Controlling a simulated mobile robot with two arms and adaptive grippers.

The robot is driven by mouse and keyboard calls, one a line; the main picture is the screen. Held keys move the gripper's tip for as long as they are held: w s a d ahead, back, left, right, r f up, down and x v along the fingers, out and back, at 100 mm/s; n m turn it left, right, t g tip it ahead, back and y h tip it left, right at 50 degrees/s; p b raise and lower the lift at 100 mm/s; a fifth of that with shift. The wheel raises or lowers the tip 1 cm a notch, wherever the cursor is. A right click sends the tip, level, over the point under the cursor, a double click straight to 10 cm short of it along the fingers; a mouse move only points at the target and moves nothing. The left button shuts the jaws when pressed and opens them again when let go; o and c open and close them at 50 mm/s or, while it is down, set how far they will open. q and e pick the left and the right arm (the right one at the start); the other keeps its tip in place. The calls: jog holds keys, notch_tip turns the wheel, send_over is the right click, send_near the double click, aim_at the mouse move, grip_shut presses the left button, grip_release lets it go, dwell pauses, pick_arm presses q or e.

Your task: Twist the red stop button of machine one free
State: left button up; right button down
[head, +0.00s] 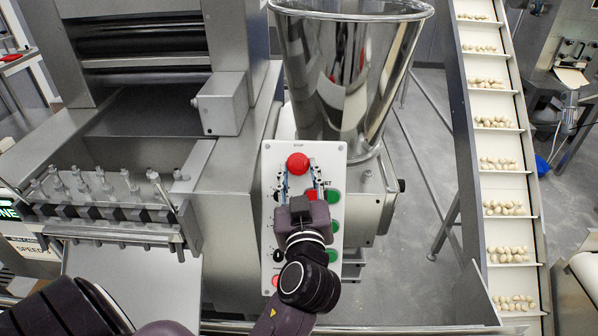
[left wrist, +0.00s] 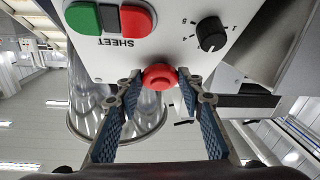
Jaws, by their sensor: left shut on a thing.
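The red stop button (head: 297,163) is a round red knob at the top of the white control panel (head: 325,151), under a small label that reads STOP. In the left wrist view the stop button (left wrist: 158,77) sits between the two blue-padded fingertips. My left gripper (head: 298,174) reaches up the panel from below and is shut on the button, one finger on each side of it. The gripper body covers part of the panel's middle. My right gripper is not in view.
Green and red buttons and black knobs sit close below the stop button, including a black dial (left wrist: 210,34). A steel hopper (head: 350,70) stands just behind the panel. A conveyor (head: 497,150) carrying pasta pieces runs at right. Grey machinery fills the left.

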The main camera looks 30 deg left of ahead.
pick_arm(q)
jog(key=shift+a+m, duration=0.1)
jog(key=shift+m, duration=0.4)
jog(key=m+h+p, duration=0.1)
jog(key=m+t+p, duration=0.1)
jog(key=m, duration=0.1)
jog(key=shift+s+a+r+h, duration=0.15)
jog(key=shift+h, duration=0.25)
jog(key=m+h+p, duration=0.1)
jog(key=m+p, duration=0.1)
jog(key=m+t+h+p, duration=0.1)
jog(key=m+h+p, duration=0.1)
jog(key=m, duration=0.1)
jog(key=shift+s+a+r, duration=0.1)
jog(key=shift+a+r, duration=0.1)
jog(key=shift+a+f+m+h+p, duration=0.15)
jog(key=shift+m+h+p, duration=0.75)
jog(key=shift+m+p, duration=0.6)
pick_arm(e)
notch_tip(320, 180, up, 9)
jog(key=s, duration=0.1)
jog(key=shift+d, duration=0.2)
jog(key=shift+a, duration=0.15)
pick_arm(q)
jog(key=o, duration=0.9)
jog(key=shift+o, duration=1.3)
jog(key=shift+f, duration=0.15)
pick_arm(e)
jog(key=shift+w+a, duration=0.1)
